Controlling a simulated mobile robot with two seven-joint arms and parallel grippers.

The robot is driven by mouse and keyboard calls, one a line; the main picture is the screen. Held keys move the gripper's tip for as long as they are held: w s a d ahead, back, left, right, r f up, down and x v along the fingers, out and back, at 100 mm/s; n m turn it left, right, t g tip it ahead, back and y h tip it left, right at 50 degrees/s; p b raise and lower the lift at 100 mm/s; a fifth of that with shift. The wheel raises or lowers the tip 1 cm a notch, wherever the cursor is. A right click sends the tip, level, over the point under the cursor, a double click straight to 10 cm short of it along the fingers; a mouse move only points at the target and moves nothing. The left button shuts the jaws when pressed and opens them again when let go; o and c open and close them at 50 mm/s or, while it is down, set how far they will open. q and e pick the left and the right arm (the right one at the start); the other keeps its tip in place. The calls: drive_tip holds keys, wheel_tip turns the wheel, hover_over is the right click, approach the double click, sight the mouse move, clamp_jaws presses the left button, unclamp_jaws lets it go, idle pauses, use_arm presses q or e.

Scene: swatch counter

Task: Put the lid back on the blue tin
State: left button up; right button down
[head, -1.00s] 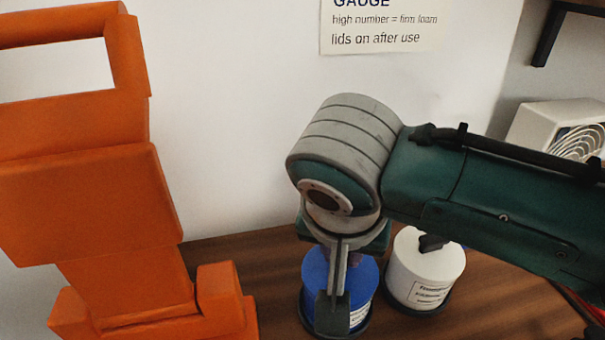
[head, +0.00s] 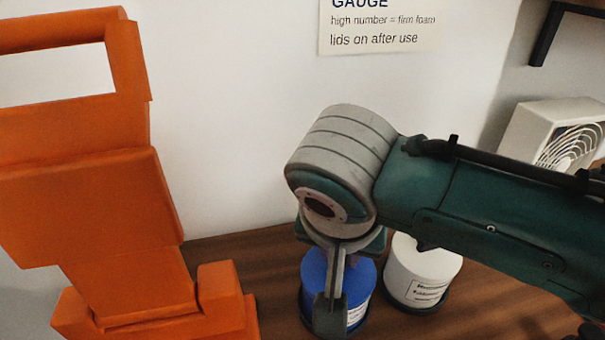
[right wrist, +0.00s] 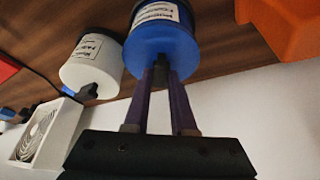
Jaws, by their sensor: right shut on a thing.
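The blue tin (head: 314,275) stands upright on the wooden counter, with a white label on its side. My right gripper (head: 352,258) is directly above it, pointing down. In the right wrist view, the purple fingers of the right gripper (right wrist: 160,78) are shut on a dark knob at the middle of the blue top (right wrist: 150,62). The knob belongs to the blue lid. The lid appears to sit against the tin (right wrist: 172,30); I see no gap, but the seam is hard to make out. My left gripper is not in view.
A white tin (head: 422,265) with a label stands close to the right of the blue one; its black knob shows in the right wrist view. A tall orange object (head: 90,210) stands at left. A white fan (head: 550,130) is at back right. A sign hangs on the wall.

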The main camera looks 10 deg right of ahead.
idle(0.7)
idle(0.3)
drive_tip(key=c, duration=0.9)
unclamp_jaws()
drive_tip(key=o, duration=0.7)
drive_tip(key=shift+r+p, duration=0.1)
drive_tip(key=shift+p, duration=0.25)
wheel_tip(320, 180, up, 7)
drive_tip(key=p, duration=0.7)
drive_tip(key=shift+p, duration=0.4)
drive_tip(key=shift+c, duration=0.2)
